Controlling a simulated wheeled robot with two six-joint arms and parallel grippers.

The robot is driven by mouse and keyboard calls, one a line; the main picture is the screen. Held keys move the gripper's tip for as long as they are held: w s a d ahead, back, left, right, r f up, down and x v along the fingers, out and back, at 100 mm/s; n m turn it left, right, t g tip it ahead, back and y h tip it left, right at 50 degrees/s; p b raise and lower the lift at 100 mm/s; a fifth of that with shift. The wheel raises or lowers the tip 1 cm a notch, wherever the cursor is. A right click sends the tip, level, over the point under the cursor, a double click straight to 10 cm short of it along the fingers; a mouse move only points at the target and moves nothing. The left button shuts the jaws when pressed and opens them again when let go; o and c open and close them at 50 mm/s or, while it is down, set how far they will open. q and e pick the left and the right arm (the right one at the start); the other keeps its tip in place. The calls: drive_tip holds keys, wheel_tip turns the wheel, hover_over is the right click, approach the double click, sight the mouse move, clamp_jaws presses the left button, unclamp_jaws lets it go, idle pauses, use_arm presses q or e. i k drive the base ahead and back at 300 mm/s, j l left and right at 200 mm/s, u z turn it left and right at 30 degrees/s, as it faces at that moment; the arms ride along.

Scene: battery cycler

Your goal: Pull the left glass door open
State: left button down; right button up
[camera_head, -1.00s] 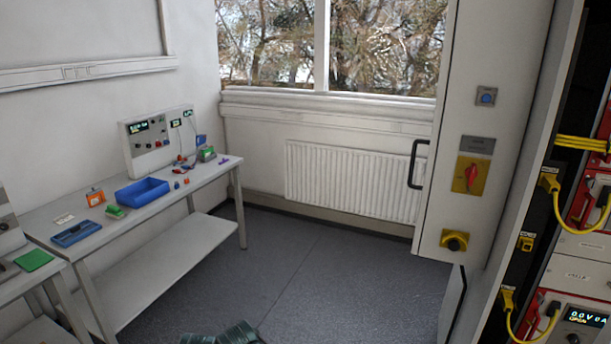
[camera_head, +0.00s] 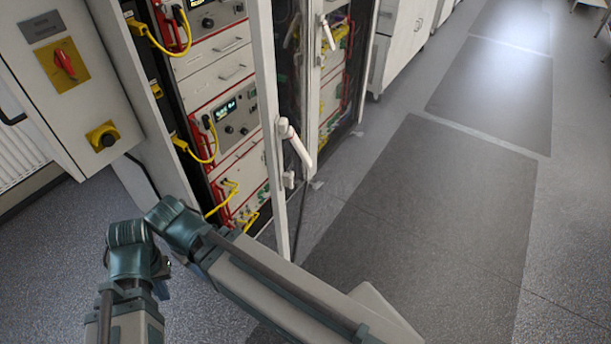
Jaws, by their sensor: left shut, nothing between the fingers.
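The glass-fronted cabinet shows in the head view, seen at a slant. A white upright frame (camera_head: 265,110) borders its near bay, and a white lever handle (camera_head: 296,146) projects from it, tilted. I take this as the left glass door's edge; the pane is too clear to tell whether the door is ajar. A second white handle (camera_head: 327,32) is farther along. My left gripper (camera_head: 164,272) is mostly hidden beside my bent arm at lower left. The little that shows is shut and empty, apart from the handle. My right gripper is not in view.
Instruments with red edges and yellow cables (camera_head: 222,120) fill the near bay. A grey control box (camera_head: 95,95) with a red switch (camera_head: 64,62) and a black knob juts out at the left. White cabinets (camera_head: 400,40) stand beyond. The floor (camera_head: 420,215) at right is clear.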

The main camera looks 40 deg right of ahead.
sight(261, 13)
drive_tip(key=i+j+z, duration=0.15)
drive_tip(key=z, duration=0.3)
drive_tip(key=i+j+z, duration=0.1)
drive_tip(key=j+z, duration=0.35)
drive_tip(key=i+j+z, duration=0.1)
drive_tip(key=j+z, duration=0.15)
drive_tip(key=z, duration=0.15)
drive_tip(key=j+z, duration=0.3)
drive_tip(key=z, duration=0.15)
